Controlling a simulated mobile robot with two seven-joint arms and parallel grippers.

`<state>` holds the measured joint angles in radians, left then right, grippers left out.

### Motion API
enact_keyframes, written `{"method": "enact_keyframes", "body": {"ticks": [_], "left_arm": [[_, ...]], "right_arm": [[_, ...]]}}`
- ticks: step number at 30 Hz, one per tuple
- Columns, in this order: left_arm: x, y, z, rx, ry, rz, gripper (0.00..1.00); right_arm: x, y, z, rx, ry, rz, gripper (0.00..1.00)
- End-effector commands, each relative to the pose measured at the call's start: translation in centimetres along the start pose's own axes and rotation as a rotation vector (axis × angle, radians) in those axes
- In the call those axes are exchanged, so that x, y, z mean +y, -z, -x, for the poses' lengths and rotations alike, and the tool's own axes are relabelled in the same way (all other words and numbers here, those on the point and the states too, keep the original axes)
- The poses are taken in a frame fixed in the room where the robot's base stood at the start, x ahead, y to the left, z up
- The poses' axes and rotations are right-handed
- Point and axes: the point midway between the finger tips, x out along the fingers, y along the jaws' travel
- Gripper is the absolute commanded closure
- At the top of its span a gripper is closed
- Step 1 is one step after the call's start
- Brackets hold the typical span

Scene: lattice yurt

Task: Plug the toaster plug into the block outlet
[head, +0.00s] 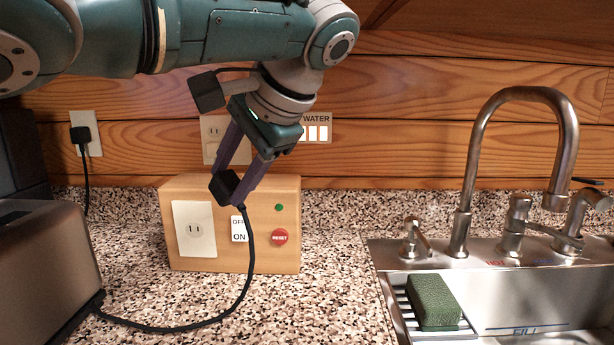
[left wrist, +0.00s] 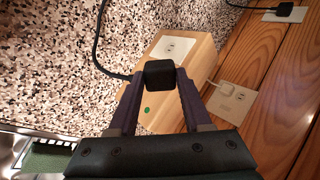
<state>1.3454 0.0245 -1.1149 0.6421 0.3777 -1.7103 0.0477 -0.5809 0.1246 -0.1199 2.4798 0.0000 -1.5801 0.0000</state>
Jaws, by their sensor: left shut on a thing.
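My left gripper (head: 229,187) is shut on the black toaster plug (head: 224,185), in front of the upper part of the wooden outlet block. In the left wrist view the plug (left wrist: 160,73) sits between the fingertips of my gripper (left wrist: 159,80); its prongs are hidden. The wooden block (head: 275,256) stands on the counter. Its white block outlet (head: 196,229) is on the left of its front face, below and left of the plug, and also shows in the left wrist view (left wrist: 174,47). The outlet looks empty. The toaster (head: 45,265) is at the lower left. My right gripper is not in view.
The black cord (head: 245,270) loops from the plug across the speckled counter (head: 335,300) to the toaster. The block carries an OFF/ON switch (head: 240,230), green light and red reset button (head: 279,237). A sink with faucet (head: 470,190) and green sponge (head: 433,302) is right. Another black plug (head: 80,135) fills a wall outlet.

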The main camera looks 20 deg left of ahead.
Motion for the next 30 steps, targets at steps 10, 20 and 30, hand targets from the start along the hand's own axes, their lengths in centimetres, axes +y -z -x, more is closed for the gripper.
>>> {"method": "enact_keyframes", "body": {"ticks": [10, 20, 30], "left_arm": [[-1.1, -0.3, -3.7, 0.155, 0.188, -0.157, 1.00], [-2.0, -2.9, -8.7, 0.483, 0.494, -0.358, 1.00], [1.0, -6.7, -13.2, 0.762, 0.727, -0.407, 1.00]], "right_arm": [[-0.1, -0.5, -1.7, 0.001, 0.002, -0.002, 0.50], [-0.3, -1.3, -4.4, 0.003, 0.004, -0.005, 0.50], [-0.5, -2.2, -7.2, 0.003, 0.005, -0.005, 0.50]]}}
